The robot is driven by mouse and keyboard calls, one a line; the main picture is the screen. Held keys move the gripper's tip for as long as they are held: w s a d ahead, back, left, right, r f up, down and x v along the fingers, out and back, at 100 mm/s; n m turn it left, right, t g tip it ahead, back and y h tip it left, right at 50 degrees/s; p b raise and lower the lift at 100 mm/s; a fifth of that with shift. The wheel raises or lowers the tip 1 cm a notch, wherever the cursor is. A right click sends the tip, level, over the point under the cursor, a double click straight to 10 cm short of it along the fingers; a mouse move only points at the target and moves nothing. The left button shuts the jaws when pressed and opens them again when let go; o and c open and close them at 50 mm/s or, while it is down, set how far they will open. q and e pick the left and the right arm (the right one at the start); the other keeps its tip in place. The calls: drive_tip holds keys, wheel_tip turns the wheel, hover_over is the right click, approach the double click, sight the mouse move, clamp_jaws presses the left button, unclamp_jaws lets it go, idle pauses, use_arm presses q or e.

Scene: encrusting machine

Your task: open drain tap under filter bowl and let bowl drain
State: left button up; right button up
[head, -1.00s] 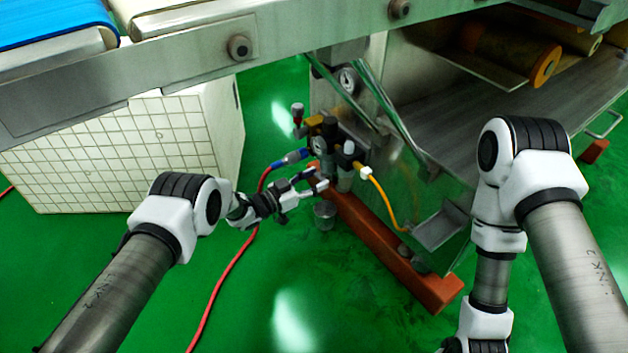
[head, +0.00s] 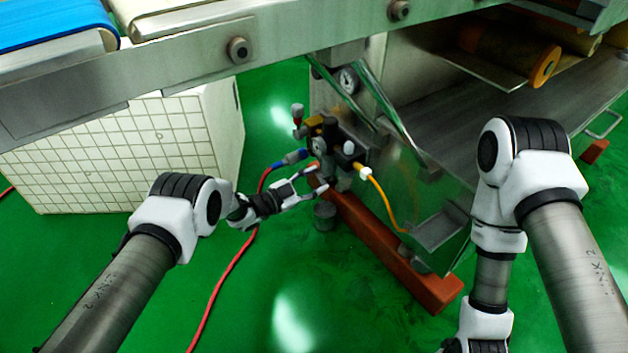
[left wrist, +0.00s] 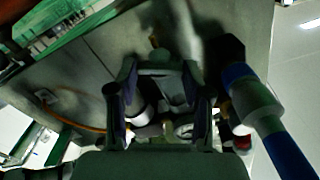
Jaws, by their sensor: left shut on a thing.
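The filter unit (head: 330,140) is mounted low on the machine's side, with its bowl (head: 344,181) hanging below the dark body. My left gripper (head: 320,180) is at the bowl's lower left, its fingers on either side of the tap area. It is shut on the small drain tap, which the fingers hide in the head view. In the left wrist view the two fingers (left wrist: 163,115) stand apart with fittings showing between them; the tap itself is too dark to make out. A small grey cup (head: 325,214) stands below the bowl. My right gripper is out of view.
A red hose with a blue fitting (head: 290,158) joins the unit from the left. A yellow hose (head: 382,195) leaves it on the right. An orange beam (head: 395,255) runs along the floor below. A white tiled block (head: 120,150) stands left; green floor is open in front.

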use_arm(q)
drive_tip(key=shift+m, duration=0.8)
drive_tip(key=o, duration=1.2)
drive_tip(key=shift+c, duration=0.2)
drive_tip(key=v, duration=1.2)
